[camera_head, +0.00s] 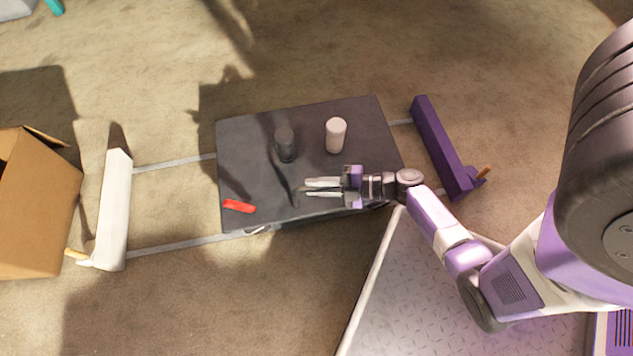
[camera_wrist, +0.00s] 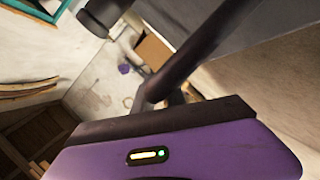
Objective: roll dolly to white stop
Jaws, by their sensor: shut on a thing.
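The dolly (camera_head: 245,165) is a dark grey flat platform on two pale rails. The white stop (camera_head: 115,205) is an upright-edged bar across the rails at the left, with a clear gap between it and the dolly's left edge. A purple stop (camera_head: 440,147) lies across the right ends, near the dolly's right edge. My gripper (camera_head: 306,188) is over the dolly's front middle, shut on a thin dark handle (camera_head: 294,190) that is partly hidden by the fingers. In the wrist view my purple gripper body fills the bottom, with a dark bar crossing above it.
A cardboard box (camera_head: 38,205) stands left of the white stop. Bare rail (camera_head: 175,162) and floor lie between dolly and white stop.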

